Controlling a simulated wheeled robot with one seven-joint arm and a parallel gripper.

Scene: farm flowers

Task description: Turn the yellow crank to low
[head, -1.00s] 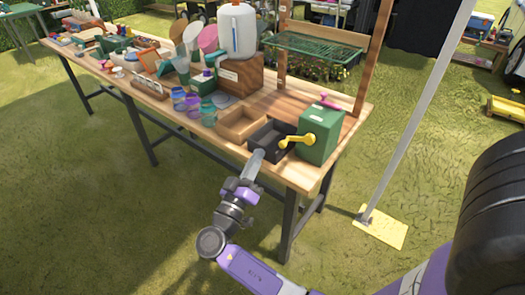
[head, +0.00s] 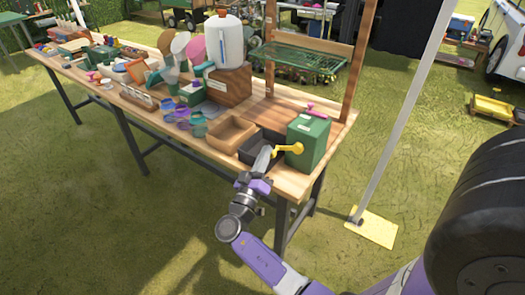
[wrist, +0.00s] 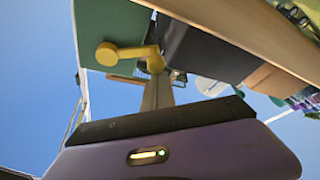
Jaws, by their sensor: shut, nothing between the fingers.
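The yellow crank (head: 286,149) is on the left face of the green box (head: 309,141), near the front right corner of the wooden table (head: 291,181). Its knob end points right in the head view. My gripper (head: 263,157) is shut and empty, with its tip just left of the crank, close to its lower end. In the wrist view the crank (wrist: 130,53) shows its round knob at left and its hub just beyond my fingers (wrist: 158,92). I cannot tell whether the fingertips touch it. No low mark can be read.
A black tray (head: 246,153) stands beside the green box, behind my gripper. A wooden tray (head: 231,133) is left of it. A grey pole (head: 397,126) stands right of the table.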

